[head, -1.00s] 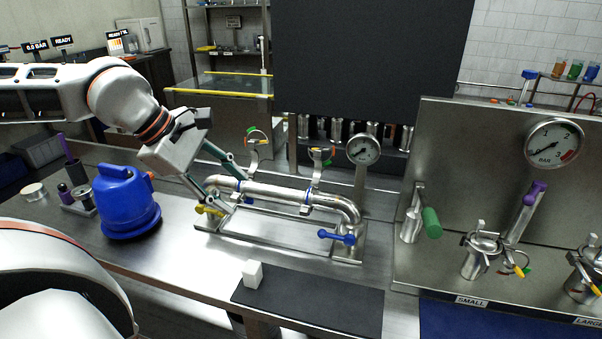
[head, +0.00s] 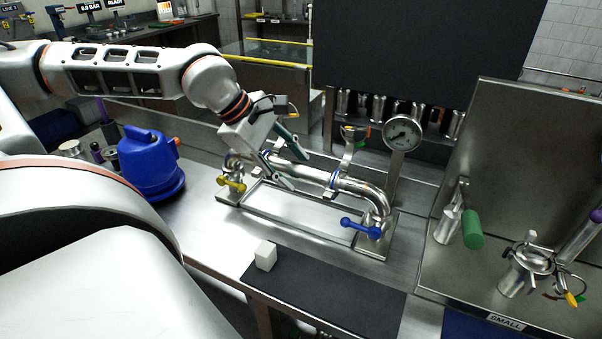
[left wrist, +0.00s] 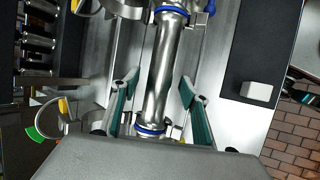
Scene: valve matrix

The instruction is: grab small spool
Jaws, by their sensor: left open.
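The small spool (head: 312,173) is a shiny metal pipe length in the bench fixture, with blue rings at its ends. In the left wrist view the spool (left wrist: 167,75) runs lengthwise between my fingers. My left gripper (head: 298,171) is open, with one teal-padded finger on each side of the pipe. In the left wrist view the left gripper (left wrist: 158,80) shows gaps between both fingers and the metal. The gripper partly hides the spool's left end in the head view. My right gripper is not in view.
A yellow handle (head: 231,184) and a blue handle (head: 361,228) stick out from the fixture ends. A pressure gauge (head: 403,135) stands behind it. A blue jug (head: 150,165) is at left. A white block (head: 265,255) sits on a dark mat (head: 330,298) in front.

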